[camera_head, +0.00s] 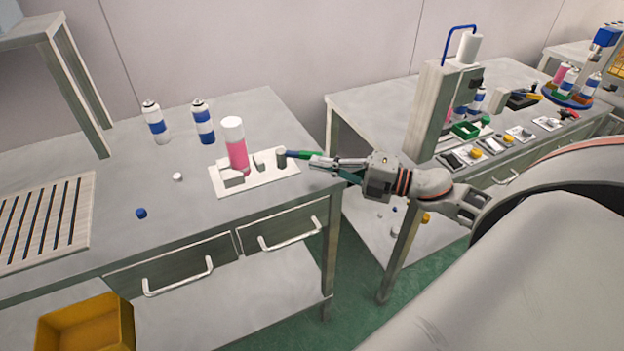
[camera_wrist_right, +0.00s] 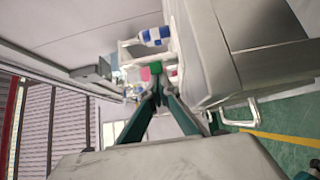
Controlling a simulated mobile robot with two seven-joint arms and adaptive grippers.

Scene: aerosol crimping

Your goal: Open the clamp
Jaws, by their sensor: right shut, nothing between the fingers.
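The clamp's white base plate (camera_head: 252,183) lies near the right edge of the left table. A pink can with a white top (camera_head: 236,150) stands upright on it beside small white blocks. A grey post (camera_head: 281,158) carries the green clamp handle (camera_head: 302,154), which points right. My right gripper (camera_head: 325,162) is shut and empty, with its fingertips at the handle's outer end; I cannot tell whether they touch. In the right wrist view its fingers (camera_wrist_right: 158,92) meet just below the green handle (camera_wrist_right: 154,69). My left gripper is not in view.
Two white-and-blue cans (camera_head: 154,122) (camera_head: 203,121) stand behind the clamp. A white cap (camera_head: 178,176) and a blue cap (camera_head: 141,213) lie left of it. A slatted rack (camera_head: 45,222) is at left. A second table (camera_head: 385,100) stands right, across a gap.

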